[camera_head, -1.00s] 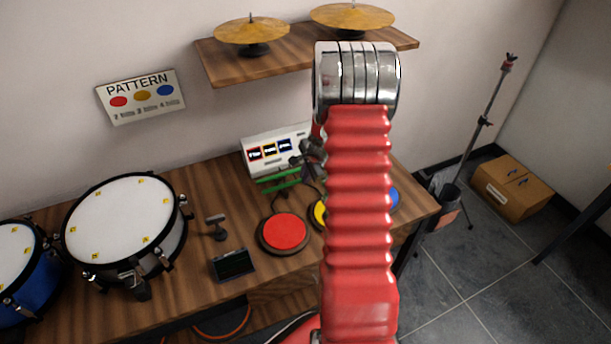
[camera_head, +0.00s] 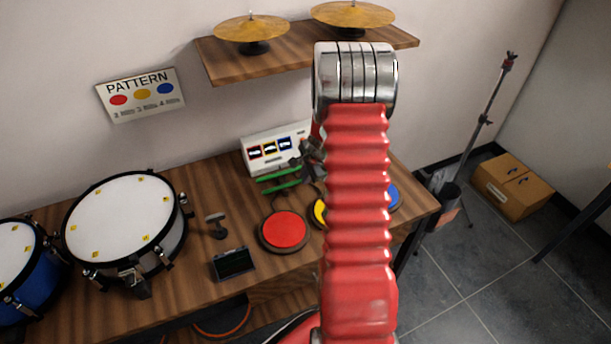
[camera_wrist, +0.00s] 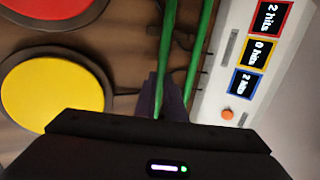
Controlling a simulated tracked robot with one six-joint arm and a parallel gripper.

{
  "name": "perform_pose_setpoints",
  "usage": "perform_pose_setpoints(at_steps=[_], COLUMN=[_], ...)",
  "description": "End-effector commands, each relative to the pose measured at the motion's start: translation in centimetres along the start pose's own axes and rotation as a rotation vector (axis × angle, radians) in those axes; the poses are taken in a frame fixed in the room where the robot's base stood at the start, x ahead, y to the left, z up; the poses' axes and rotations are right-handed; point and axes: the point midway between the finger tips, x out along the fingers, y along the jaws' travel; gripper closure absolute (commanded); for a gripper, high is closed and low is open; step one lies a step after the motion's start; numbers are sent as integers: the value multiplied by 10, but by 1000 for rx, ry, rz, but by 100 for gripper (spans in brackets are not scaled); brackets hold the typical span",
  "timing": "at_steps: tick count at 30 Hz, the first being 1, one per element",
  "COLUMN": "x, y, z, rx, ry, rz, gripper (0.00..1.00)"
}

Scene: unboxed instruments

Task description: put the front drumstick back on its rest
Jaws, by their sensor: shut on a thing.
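Two green drumsticks show side by side. The front drumstick (camera_head: 281,187) is nearer the red pad, and the back drumstick (camera_head: 278,176) is nearer the white box. In the wrist view the front drumstick (camera_wrist: 167,45) runs down into dark purplish parts at my gripper (camera_wrist: 160,97). The gripper is shut on the front drumstick. The back drumstick (camera_wrist: 198,50) runs beside it, a small gap apart. In the head view my gripper (camera_head: 309,158) is partly hidden by my arm. I cannot make out the rest or whether the held stick touches it.
The white box (camera_head: 262,140) with three coloured labels stands behind the sticks. A red pad (camera_head: 284,229), a yellow pad (camera_wrist: 52,94) and a partly hidden blue pad (camera_head: 394,197) lie on the table. Drums (camera_head: 120,222) stand left. A shelf (camera_head: 290,62) with cymbals hangs above.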

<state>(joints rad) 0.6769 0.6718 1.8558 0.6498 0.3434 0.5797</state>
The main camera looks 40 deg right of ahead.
Motion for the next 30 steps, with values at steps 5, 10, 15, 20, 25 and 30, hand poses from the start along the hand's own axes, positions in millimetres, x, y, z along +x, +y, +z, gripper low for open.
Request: perform_pose_setpoints(at_steps=[5,10,15,20,25,30], x=[3,4,4,4,4,4], y=[2,2,2,2,2,2], z=[0,0,0,-1,-1,-1], rx=[0,0,0,0,2,2], ry=[0,0,0,0,0,0], rz=[0,0,0,0,0,1], gripper=[100,100,88,77,69,69])
